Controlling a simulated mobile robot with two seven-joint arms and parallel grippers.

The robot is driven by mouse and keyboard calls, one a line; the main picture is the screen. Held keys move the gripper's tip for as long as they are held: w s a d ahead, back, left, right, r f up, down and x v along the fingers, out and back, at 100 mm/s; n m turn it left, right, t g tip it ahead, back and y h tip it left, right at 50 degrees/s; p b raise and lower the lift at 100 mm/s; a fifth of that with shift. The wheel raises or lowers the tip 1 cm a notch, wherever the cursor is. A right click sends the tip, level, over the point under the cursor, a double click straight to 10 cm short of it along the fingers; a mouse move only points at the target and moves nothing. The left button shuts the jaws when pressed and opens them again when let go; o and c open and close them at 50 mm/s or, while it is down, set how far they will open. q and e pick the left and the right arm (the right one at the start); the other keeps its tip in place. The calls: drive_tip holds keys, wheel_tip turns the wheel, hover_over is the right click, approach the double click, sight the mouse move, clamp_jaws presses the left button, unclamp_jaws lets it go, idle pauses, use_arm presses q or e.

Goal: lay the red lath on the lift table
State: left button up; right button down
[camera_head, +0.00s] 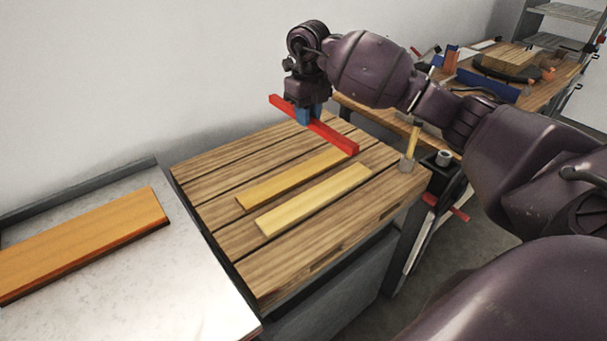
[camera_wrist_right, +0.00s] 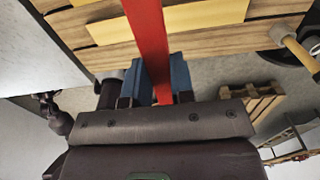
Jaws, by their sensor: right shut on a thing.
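The red lath (camera_head: 335,137) is held by my right gripper (camera_head: 309,114), whose blue fingers grip it near its middle. The lath appears raised above the far side of the lift table (camera_head: 213,187), a slatted wooden top. Its left end reaches past the table's back edge in the head view. In the right wrist view the red lath (camera_wrist_right: 149,38) runs between the blue fingers of my right gripper (camera_wrist_right: 161,82) and crosses in front of the yellow laths. The exact height over the table cannot be told. My left gripper is out of view.
An orange-yellow lath (camera_head: 290,181) and a pale yellow lath (camera_head: 314,199) lie side by side on the lift table. A hammer (camera_head: 411,148) stands near its right corner. A metal-topped surface with an orange board (camera_head: 85,243) is at left. A cluttered workbench (camera_head: 540,95) stands behind right.

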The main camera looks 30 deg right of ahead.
wheel_tip(320, 180, down, 14)
drive_tip(key=shift+r+b, duration=0.2)
drive_tip(key=shift+b, duration=0.15)
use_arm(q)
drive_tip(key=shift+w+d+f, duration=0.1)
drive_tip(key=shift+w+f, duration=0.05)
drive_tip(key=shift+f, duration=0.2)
use_arm(e)
drive_tip(key=shift+f, duration=2.1)
use_arm(q)
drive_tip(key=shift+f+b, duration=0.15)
drive_tip(key=shift+b, duration=0.25)
use_arm(e)
drive_tip(key=shift+f, duration=0.45)
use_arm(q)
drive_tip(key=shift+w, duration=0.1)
use_arm(e)
drive_tip(key=c, duration=1)
unclamp_jaws()
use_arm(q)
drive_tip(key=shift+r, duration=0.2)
use_arm(e)
drive_tip(key=shift+r, duration=0.15)
drive_tip(key=shift+r, duration=0.3)
use_arm(q)
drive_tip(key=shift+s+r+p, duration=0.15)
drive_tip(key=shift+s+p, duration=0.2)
drive_tip(key=shift+p, duration=0.25)
use_arm(e)
wheel_tip(320, 180, up, 12)
